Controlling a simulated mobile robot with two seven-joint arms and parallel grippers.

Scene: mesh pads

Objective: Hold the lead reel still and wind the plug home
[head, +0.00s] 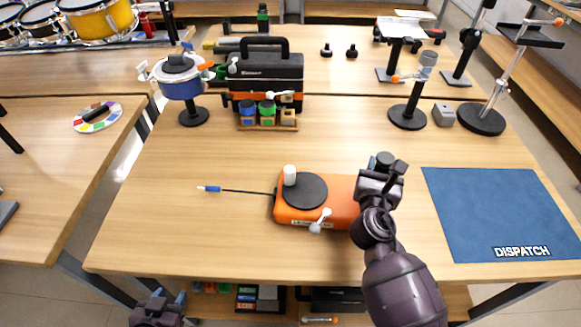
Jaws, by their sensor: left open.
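The lead reel is an orange box (340,211) with a black disc (305,190) on top, a white upright knob at the disc's far edge and a pale crank-like handle (320,221) at its front. A thin dark lead runs left across the table to a blue-and-white plug (208,189). My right gripper (383,161) is at the reel's right end and covers part of it; its fingers are largely hidden, so I cannot tell whether it grips. My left gripper (168,297) is open and empty at the bottom left, beyond the table's front edge, well away from reel and plug.
A blue DISPATCH mat (500,205) lies empty at the right. A black toolbox (268,75), a small wooden rack (268,123) and a blue pot on a stand (181,82) stand farther back. Several stands are at the back right. The table around the plug is clear.

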